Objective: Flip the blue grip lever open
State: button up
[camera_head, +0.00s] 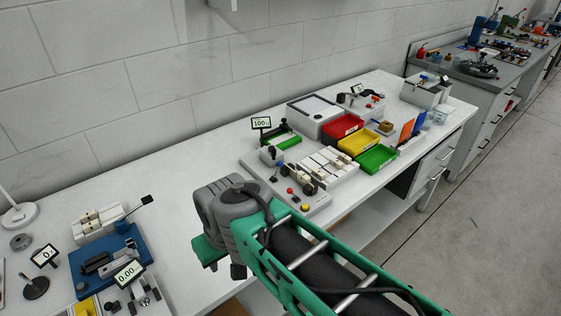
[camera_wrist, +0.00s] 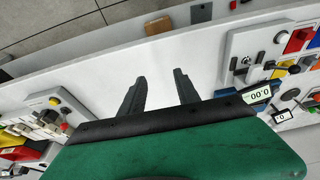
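A blue fixture (camera_head: 85,285) with grey and black parts on top sits on the white bench at the lower left of the head view. I cannot pick out a blue grip lever for certain; any lever on this fixture is too small to tell open or shut. In the wrist view, a blue piece (camera_wrist: 232,94) shows at the right behind a 0.00 display. My gripper (camera_wrist: 161,76) has its two dark fingers apart, with nothing between them, above the bench. In the head view my arm hides the fingers.
Small displays (camera_head: 130,273) stand around the fixture. A grey panel (camera_head: 318,203) with buttons and white blocks lies beyond my arm. Red (camera_head: 341,126), yellow and green bins stand further right. Bare bench (camera_head: 170,215) lies between the fixture and my arm.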

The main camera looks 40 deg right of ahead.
aim_at(279, 164)
jog(key=u, duration=3.2)
jog(key=k, duration=1.8)
jog(key=z, duration=1.4)
